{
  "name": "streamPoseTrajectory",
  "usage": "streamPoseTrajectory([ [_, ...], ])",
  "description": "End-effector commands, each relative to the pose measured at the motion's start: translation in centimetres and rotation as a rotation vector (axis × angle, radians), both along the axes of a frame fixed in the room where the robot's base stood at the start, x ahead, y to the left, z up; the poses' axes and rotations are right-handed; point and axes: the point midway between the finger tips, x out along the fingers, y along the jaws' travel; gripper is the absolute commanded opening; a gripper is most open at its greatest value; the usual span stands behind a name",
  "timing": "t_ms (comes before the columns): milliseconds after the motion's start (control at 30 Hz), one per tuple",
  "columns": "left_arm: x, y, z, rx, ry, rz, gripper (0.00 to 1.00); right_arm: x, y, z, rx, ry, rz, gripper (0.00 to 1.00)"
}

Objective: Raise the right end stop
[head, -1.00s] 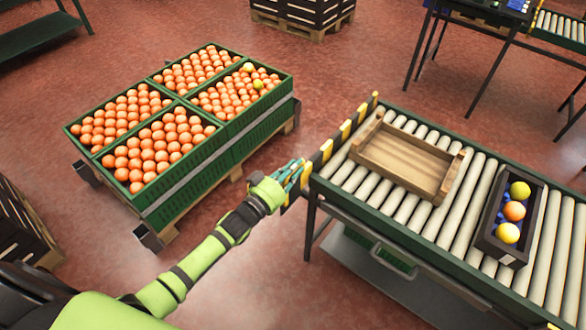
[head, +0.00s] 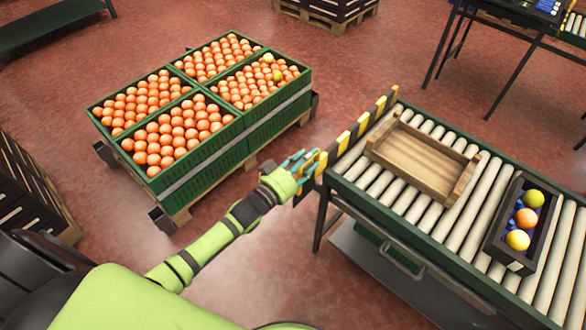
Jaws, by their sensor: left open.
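A yellow-and-black striped end stop (head: 363,124) runs across the left end of the roller conveyor (head: 452,212) and stands above the rollers. No second striped stop is in view; the conveyor's far right end is outside the picture. My left gripper (head: 302,166) is open, with its teal fingers at the near end of the striped stop. The fingers overlap the stop in the head view, and I cannot tell whether they touch it. Nothing shows between them. My right gripper is not in view.
An empty wooden tray (head: 422,160) lies on the rollers beside the stop. A dark crate (head: 496,251) with several fruits sits farther right. Green crates (head: 233,134) of oranges stand on a pallet at left. Red floor lies between pallet and conveyor.

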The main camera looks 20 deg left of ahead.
Motion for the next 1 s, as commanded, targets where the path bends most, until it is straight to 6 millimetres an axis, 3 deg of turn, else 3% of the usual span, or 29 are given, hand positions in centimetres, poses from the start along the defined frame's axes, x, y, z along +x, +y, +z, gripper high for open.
streamPoseTrajectory([
  [300, -6.3, 2.3, -0.1, 0.001, 0.003, -0.001, 0.41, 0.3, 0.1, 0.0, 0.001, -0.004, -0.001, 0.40],
  [500, -9.3, 3.4, 0.0, 0.000, 0.000, -0.001, 0.41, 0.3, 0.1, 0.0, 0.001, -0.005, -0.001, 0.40],
  [700, -10.3, 3.8, 0.1, 0.000, -0.003, -0.002, 0.41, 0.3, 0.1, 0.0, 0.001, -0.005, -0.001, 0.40],
  [1000, -10.3, 3.8, 0.1, 0.000, -0.003, -0.001, 0.41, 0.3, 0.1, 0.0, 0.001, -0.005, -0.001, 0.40],
])
